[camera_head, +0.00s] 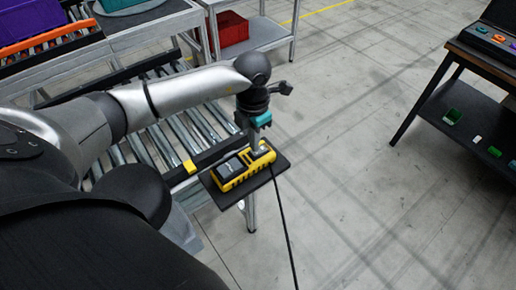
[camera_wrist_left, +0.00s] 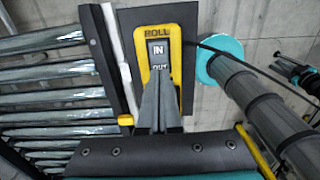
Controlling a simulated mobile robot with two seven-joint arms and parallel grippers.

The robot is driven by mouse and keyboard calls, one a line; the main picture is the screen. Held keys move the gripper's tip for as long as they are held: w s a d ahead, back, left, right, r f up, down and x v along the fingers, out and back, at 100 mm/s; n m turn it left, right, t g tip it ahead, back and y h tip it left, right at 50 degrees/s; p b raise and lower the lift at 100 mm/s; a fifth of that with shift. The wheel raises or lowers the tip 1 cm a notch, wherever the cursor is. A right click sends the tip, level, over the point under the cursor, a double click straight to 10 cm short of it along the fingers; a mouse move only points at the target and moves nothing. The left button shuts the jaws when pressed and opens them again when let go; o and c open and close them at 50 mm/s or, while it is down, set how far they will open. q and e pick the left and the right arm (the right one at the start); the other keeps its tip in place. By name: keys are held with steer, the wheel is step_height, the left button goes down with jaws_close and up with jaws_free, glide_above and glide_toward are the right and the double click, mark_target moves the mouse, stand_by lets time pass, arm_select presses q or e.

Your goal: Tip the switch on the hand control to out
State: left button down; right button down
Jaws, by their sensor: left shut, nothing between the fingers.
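The hand control (camera_head: 228,180) is yellow and black and lies on a dark plate at the end of the roller conveyor in the head view. In the left wrist view the hand control (camera_wrist_left: 175,35) shows its yellow frame, the word ROLL, and a switch (camera_wrist_left: 158,50) marked IN, with OUT below it. My left gripper (camera_head: 255,147) points down at the switch end of the control. I cannot tell whether the tips touch the switch.
A black cable (camera_head: 284,220) hangs from the control to the floor. The dark plate (camera_head: 281,162) juts out beside the conveyor rollers (camera_head: 153,150). A red bin (camera_head: 231,29) stands on a shelf behind. A dark workbench (camera_head: 482,62) stands at right, with open floor between.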

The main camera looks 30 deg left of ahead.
arm_select(q)
steer(key=shift+f+b, duration=0.8)
steer(key=shift+f, duration=0.15)
stand_by(0.5)
steer(key=shift+r+p, duration=2.65)
steer(key=shift+r, duration=0.95)
steer(key=shift+f, duration=0.1)
